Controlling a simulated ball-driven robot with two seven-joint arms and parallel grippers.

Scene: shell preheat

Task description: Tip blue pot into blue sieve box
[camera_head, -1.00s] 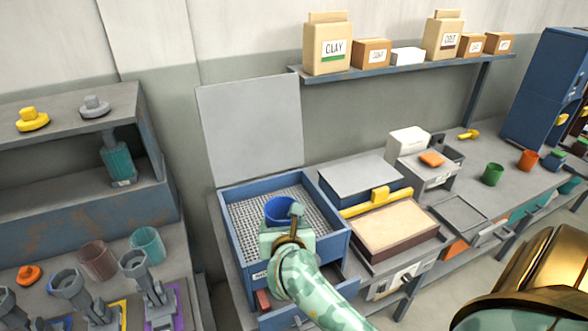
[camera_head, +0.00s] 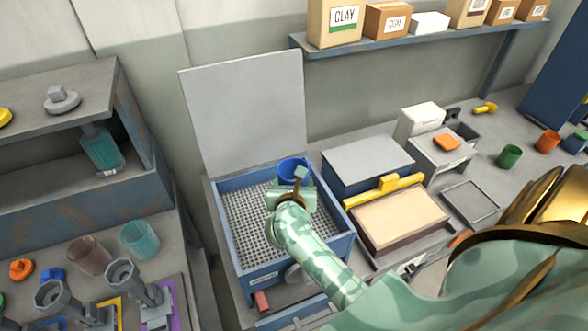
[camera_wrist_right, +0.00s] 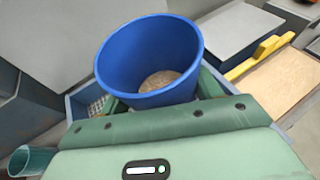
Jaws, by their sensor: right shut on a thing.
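The blue pot (camera_head: 291,168) is in my right gripper (camera_head: 293,186), over the back right part of the blue sieve box (camera_head: 267,276). In the right wrist view the blue pot (camera_wrist_right: 118,68) stands between the green fingers, mouth up, with some tan grainy material at its bottom. It looks about upright, perhaps slightly tilted. The box has a perforated grey mesh (camera_head: 240,222) inside, and its grey lid (camera_head: 245,110) stands open behind it. No material shows on the visible mesh. My arm hides the box's right front part. My left gripper is out of view.
Right of the box stand a lidded blue box (camera_head: 368,160), a yellow bar (camera_head: 385,188) and a tan-topped tray (camera_head: 400,217). A shelf (camera_head: 420,40) with cartons hangs above. At left, a teal pot (camera_head: 140,239) stands near grey tools.

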